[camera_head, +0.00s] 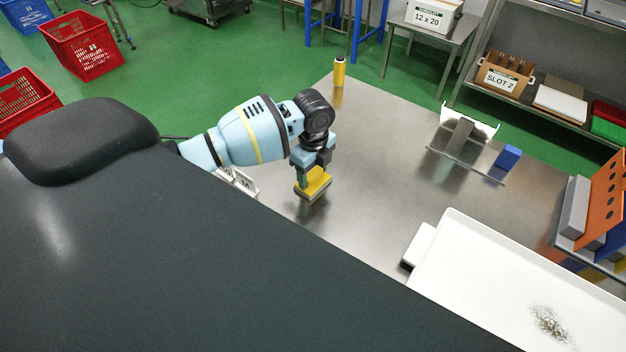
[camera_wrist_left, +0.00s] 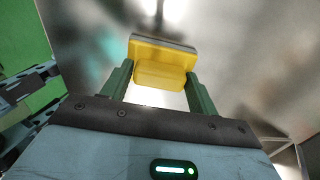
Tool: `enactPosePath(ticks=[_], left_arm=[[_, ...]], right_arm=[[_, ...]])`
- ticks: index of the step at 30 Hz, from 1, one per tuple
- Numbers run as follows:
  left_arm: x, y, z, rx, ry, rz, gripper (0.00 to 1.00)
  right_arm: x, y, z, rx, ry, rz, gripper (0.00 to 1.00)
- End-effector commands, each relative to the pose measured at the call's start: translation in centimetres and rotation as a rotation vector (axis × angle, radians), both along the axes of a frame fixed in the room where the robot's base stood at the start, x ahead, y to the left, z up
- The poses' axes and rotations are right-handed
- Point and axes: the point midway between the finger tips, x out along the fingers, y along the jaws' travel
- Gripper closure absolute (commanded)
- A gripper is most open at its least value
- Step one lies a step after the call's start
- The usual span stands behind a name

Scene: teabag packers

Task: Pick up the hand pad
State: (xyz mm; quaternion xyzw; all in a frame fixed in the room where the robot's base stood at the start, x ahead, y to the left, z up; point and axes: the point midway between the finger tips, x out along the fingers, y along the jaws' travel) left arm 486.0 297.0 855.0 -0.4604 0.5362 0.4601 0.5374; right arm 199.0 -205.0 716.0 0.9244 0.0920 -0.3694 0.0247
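The hand pad (camera_head: 315,183) is a yellow block with a grey underside. It is at my left gripper (camera_head: 312,172), over the steel table. In the left wrist view the pad (camera_wrist_left: 163,56) sits at the tips of the two green fingers of my left gripper (camera_wrist_left: 158,80). The fingers are on either side of its narrower yellow grip and appear to touch it. A dark reflection lies on the table under the pad, and the pad seems slightly above the surface. My right gripper is not in view.
The steel table (camera_head: 385,130) is mostly clear around the pad. A white tray (camera_head: 480,260) with a small pile of loose material is at the lower right. A yellow cylinder (camera_head: 339,72) stands at the far corner. A metal stand (camera_head: 458,140) and blue block (camera_head: 508,157) are on the right.

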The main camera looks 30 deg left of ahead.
Motion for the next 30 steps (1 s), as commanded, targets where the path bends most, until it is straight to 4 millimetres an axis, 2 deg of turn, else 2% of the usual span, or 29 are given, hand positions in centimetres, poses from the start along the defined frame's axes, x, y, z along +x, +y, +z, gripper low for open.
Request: enactPosePath(ticks=[1, 6, 17, 22, 25, 30], left_arm=[[0.0, 0.0, 0.0, 0.0, 0.0, 0.0, 0.47], [0.0, 0.0, 0.0, 0.0, 0.0, 0.0, 0.69], [0.0, 0.0, 0.5, 0.0, -0.001, 0.0, 0.69], [0.0, 0.0, 2.0, -0.001, -0.001, 0.0, 0.69], [0.1, 0.0, 3.6, -0.001, -0.003, 0.0, 0.69], [-3.0, -1.4, 4.0, 0.0, -0.002, -0.006, 0.69]], right_arm=[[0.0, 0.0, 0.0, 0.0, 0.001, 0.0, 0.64], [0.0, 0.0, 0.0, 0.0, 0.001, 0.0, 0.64], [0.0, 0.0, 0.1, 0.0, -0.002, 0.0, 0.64], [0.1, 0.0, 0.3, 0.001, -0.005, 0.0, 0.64], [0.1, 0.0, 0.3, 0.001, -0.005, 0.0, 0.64], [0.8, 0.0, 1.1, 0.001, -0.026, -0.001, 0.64]])
